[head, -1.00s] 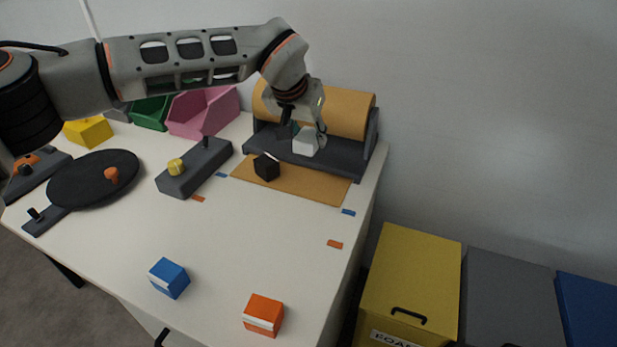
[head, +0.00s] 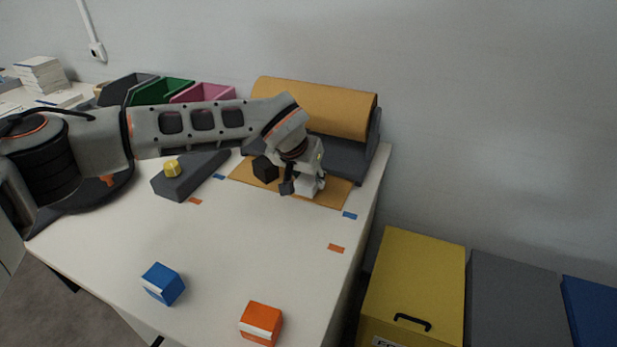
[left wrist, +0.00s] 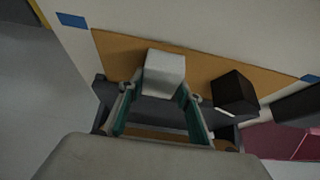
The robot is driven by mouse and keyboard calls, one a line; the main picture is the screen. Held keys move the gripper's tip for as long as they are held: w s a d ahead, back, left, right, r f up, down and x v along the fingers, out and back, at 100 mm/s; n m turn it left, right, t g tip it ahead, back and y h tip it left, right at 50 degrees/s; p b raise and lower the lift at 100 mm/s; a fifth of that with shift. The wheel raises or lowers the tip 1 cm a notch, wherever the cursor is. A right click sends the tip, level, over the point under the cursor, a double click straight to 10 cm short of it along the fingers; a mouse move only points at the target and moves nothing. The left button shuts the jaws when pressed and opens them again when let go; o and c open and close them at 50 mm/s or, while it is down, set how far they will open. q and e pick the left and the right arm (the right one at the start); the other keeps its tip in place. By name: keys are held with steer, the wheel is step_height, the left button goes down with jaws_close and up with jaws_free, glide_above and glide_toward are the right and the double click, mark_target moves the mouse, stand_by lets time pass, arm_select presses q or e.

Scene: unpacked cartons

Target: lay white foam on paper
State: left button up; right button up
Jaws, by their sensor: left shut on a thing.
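My left gripper (head: 297,186) is shut on the white foam (head: 309,187), a small white block. The gripper points down over the brown paper (head: 338,194), which lies flat in front of the roll holder. In the left wrist view the foam (left wrist: 164,70) sits at the fingertips of the gripper (left wrist: 158,92), with the paper (left wrist: 204,63) behind it. The foam is at or just above the paper; I cannot tell whether it touches. A black block (head: 265,169) rests on the paper to the left of the foam. My right gripper is not in view.
The brown roll (head: 315,105) stands behind the paper. A grey base with a yellow knob (head: 172,168) is to the left. A blue block (head: 163,284) and an orange block (head: 261,323) are at the front. The table middle is clear.

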mark_target(304, 183)
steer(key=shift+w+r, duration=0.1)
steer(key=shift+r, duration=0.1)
arm_select(q)
steer(key=o, duration=0.8)
steer(key=shift+f, duration=0.1)
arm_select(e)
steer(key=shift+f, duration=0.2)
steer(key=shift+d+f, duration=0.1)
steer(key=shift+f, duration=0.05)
arm_select(q)
steer(key=shift+s+r, duration=0.1)
steer(key=shift+r, duration=0.4)
steer(key=p+v, duration=0.1)
steer(key=v, duration=0.4)
steer(key=shift+r, duration=0.1)
steer(key=p+v, duration=0.1)
steer(key=v, duration=0.5)
steer(key=shift+p, duration=0.4)
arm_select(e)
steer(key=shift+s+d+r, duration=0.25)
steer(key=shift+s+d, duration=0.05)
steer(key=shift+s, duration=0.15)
